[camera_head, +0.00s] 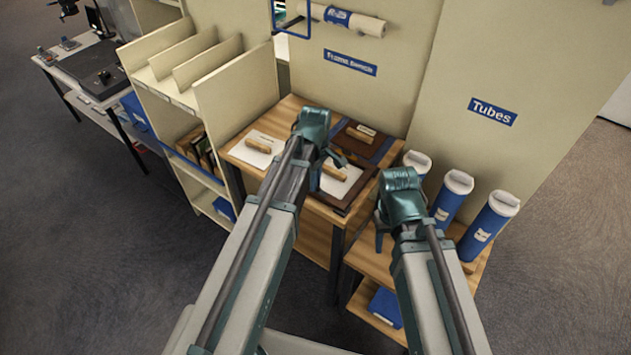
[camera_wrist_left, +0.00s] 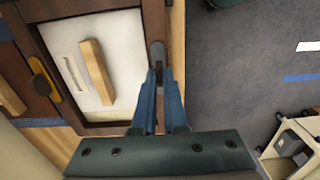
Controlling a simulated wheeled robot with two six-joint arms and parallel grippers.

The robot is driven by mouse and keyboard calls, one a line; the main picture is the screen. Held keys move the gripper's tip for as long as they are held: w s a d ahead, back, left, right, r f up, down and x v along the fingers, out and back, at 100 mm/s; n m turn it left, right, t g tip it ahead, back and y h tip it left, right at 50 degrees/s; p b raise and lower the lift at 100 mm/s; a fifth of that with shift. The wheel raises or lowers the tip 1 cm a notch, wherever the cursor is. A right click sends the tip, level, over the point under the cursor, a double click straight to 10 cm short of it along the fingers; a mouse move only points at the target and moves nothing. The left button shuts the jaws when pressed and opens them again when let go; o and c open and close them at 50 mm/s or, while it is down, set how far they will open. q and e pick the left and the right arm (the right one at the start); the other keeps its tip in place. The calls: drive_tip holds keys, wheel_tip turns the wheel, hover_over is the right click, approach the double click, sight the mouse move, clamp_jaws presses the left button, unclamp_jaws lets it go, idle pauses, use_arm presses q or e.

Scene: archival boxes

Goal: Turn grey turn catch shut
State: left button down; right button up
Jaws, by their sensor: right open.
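The grey turn catch (camera_wrist_left: 157,54) is on the brown frame's rail in the left wrist view, its visible part running roughly along that rail. The frame (camera_wrist_left: 154,22) lies flat around a white panel (camera_wrist_left: 72,42) with a wooden block (camera_wrist_left: 97,72). It also shows in the head view (camera_head: 362,188). An orange catch (camera_wrist_left: 43,78) is on the opposite rail. My left gripper (camera_wrist_left: 161,75) has its fingertips close at either side of the grey catch; I cannot tell whether they touch it. My right gripper (camera_head: 381,243) is open and empty, apart from the frame.
The frame lies on a wooden table (camera_head: 317,215). A second dark panel (camera_head: 372,139) and a white sheet (camera_head: 250,152) lie behind and beside it. Several blue tubes (camera_head: 483,232) stand on a lower table at right. A cream shelf unit (camera_head: 240,90) stands at left.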

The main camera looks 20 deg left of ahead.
use_arm(q)
drive_tip(key=shift+m, duration=0.4)
drive_tip(key=m, duration=1.2)
drive_tip(key=shift+m, duration=2.7)
drive_tip(key=c, duration=1)
unclamp_jaws()
drive_tip(key=shift+o, duration=0.2)
